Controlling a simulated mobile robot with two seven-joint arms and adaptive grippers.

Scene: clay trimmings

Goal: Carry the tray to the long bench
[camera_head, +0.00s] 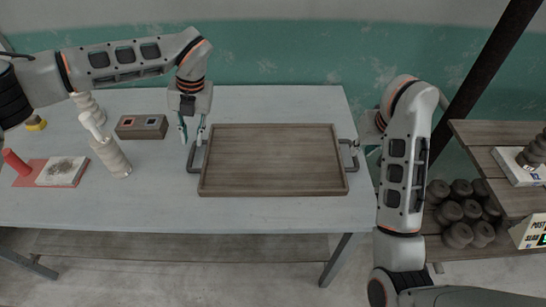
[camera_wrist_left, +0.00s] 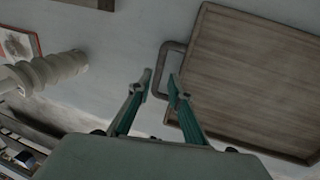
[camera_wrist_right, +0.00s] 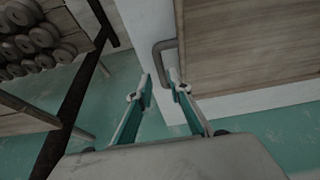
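The wooden tray (camera_head: 272,189) lies flat on the pale table (camera_head: 272,215), empty, with a dark handle at each end. My left gripper (camera_head: 192,141) is open above the left handle (camera_head: 191,165). In the left wrist view my left gripper (camera_wrist_left: 159,80) has its fingertips apart, with the handle (camera_wrist_left: 163,62) just beyond them. My right gripper (camera_head: 364,150) is by the right handle (camera_head: 354,150); its arm partly hides it. In the right wrist view my right gripper (camera_wrist_right: 159,80) is open, with the handle (camera_wrist_right: 157,58) just beyond its tips. I cannot tell whether either gripper touches a handle.
Left on the table are a pale ridged bottle (camera_head: 112,158), a small box (camera_head: 140,128), a red item (camera_head: 16,162) and a speckled slab (camera_head: 62,171). A wooden tiered stand (camera_head: 480,134) at right holds several dark round pieces (camera_head: 458,235) and a sign (camera_head: 532,233). A dark post (camera_head: 480,75) rises behind.

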